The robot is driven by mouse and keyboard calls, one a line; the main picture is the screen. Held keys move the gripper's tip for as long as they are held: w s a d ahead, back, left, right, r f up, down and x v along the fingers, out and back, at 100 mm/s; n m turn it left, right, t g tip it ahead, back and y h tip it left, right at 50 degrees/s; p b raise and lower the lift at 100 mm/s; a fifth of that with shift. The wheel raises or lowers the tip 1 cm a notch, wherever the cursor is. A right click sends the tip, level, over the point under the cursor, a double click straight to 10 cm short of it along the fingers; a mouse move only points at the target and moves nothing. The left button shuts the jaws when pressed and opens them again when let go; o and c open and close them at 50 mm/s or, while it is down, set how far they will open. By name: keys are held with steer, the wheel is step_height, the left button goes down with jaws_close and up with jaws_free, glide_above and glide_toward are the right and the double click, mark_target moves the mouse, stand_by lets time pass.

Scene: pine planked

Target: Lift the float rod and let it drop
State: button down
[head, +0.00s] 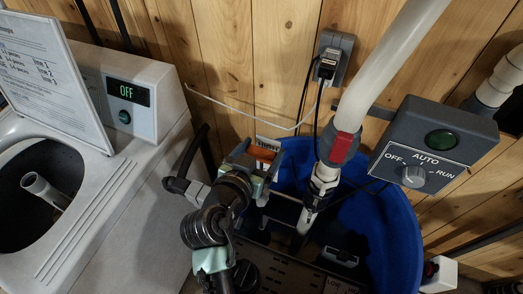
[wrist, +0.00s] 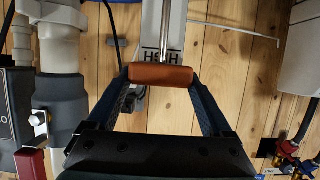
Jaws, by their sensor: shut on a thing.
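The float rod is a thin metal rod (wrist: 167,30) with an orange grip (wrist: 161,75) on its end in the wrist view. My gripper (wrist: 160,80) is shut on this orange grip, one finger at each end of it. A white plate (wrist: 155,57) marked HIGH shows behind the rod. In the head view the orange grip (head: 263,153) is at the back rim of a blue basin, with my gripper (head: 255,160) around it. The lower part of the rod is hidden by my arm.
The blue basin (head: 398,225) holds dark equipment. A white pipe with a red-handled valve (head: 343,148) rises from it. A grey OFF/AUTO/RUN switch box (head: 440,140) is at right. A washer-like machine (head: 125,190) with a display reading OFF stands at left. An outlet and cords are on the plank wall.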

jaws_free()
steer(key=shift+s, duration=0.1)
steer(key=b+v, duration=0.2)
steer(key=v, duration=1)
steer(key=shift+s+a+b, duration=0.25)
steer(key=shift+s+b, duration=0.1)
steer(key=shift+r, duration=0.1)
